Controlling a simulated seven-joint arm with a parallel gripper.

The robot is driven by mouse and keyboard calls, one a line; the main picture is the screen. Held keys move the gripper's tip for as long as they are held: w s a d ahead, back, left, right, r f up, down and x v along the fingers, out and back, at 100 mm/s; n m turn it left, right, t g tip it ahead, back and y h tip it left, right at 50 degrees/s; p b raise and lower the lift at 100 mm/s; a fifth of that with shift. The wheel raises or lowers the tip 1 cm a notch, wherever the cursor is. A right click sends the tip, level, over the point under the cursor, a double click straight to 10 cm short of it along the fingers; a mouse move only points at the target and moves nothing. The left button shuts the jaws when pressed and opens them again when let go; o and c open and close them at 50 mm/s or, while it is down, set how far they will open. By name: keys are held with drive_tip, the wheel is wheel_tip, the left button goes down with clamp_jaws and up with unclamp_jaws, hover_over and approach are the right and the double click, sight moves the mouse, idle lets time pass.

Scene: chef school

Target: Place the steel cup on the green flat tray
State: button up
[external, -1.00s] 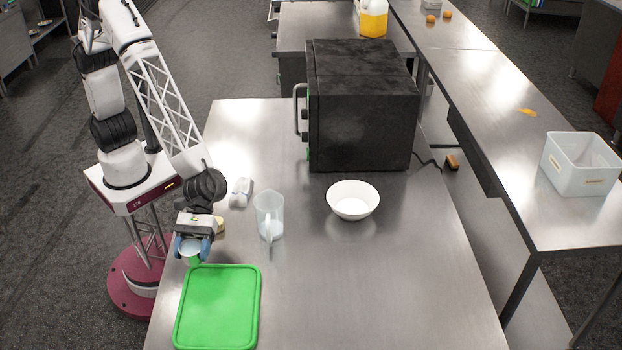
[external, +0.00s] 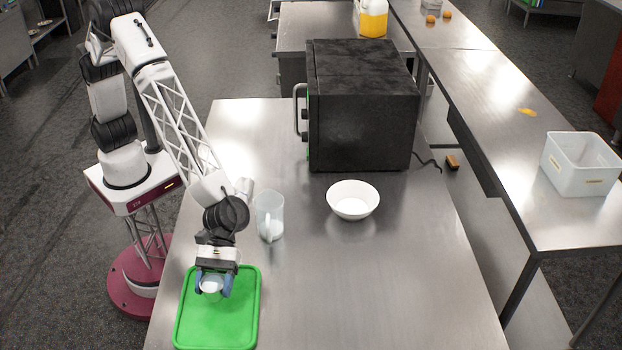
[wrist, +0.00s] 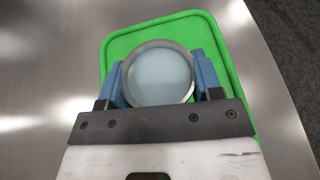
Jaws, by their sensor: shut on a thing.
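The steel cup (external: 211,286) is between the blue fingers of my gripper (external: 213,284), over the far part of the green flat tray (external: 218,328). In the wrist view the round rim and pale inside of the cup (wrist: 158,76) face the camera, with a finger of my gripper (wrist: 160,82) pressed on each side. The green tray (wrist: 118,46) shows behind and around the cup there. The cup looks upright. I cannot tell whether its base touches the tray.
A clear measuring jug (external: 270,215) stands just beyond the tray, to the right of my arm. A white bowl (external: 353,200) and a black oven (external: 362,105) stand farther back. The steel table (external: 360,290) is bare to the right of the tray.

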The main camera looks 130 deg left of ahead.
sight(217, 296)
drive_tip(key=shift+w, duration=0.2)
drive_tip(key=shift+f, duration=1.7)
drive_tip(key=shift+f, duration=0.2)
drive_tip(key=o, duration=1)
drive_tip(key=shift+r, duration=0.2)
drive_tip(key=shift+v, duration=6)
drive_tip(key=shift+s+r, duration=0.1)
